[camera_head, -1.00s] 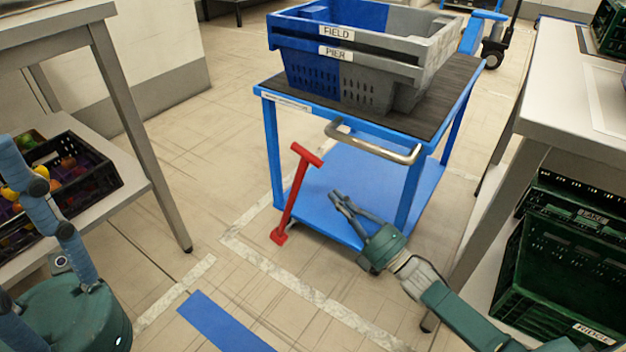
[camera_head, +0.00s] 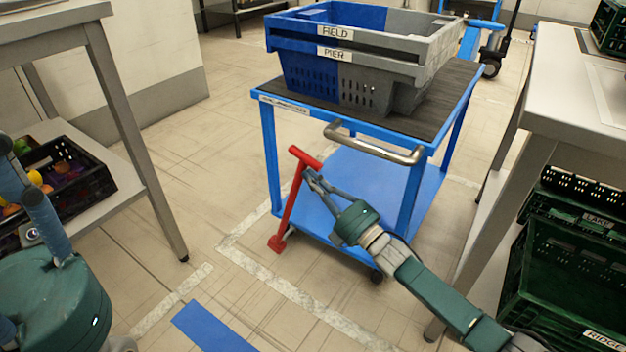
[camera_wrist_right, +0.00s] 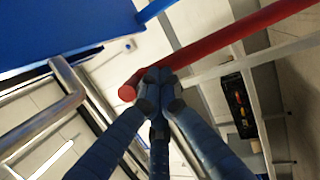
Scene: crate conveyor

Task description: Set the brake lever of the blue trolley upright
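The blue trolley (camera_head: 285,95) stands in the middle of the head view. Its red brake lever (camera_head: 290,205) rises from a foot at the trolley's near left lower edge and leans to the right, with a red crossbar on top. My right gripper (camera_head: 308,178) is at the upper part of the lever, on its right side, just below the crossbar. In the right wrist view its fingertips (camera_wrist_right: 159,88) are together, against or very close to the red bar (camera_wrist_right: 225,50); contact is not certain.
A blue and grey crate (camera_head: 430,48) labelled FIELD and PIER sits on the trolley, above a metal push handle (camera_head: 372,145). A steel table (camera_head: 575,105) with green crates (camera_head: 560,275) beneath stands right. Another table with a black fruit crate (camera_head: 95,185) is left.

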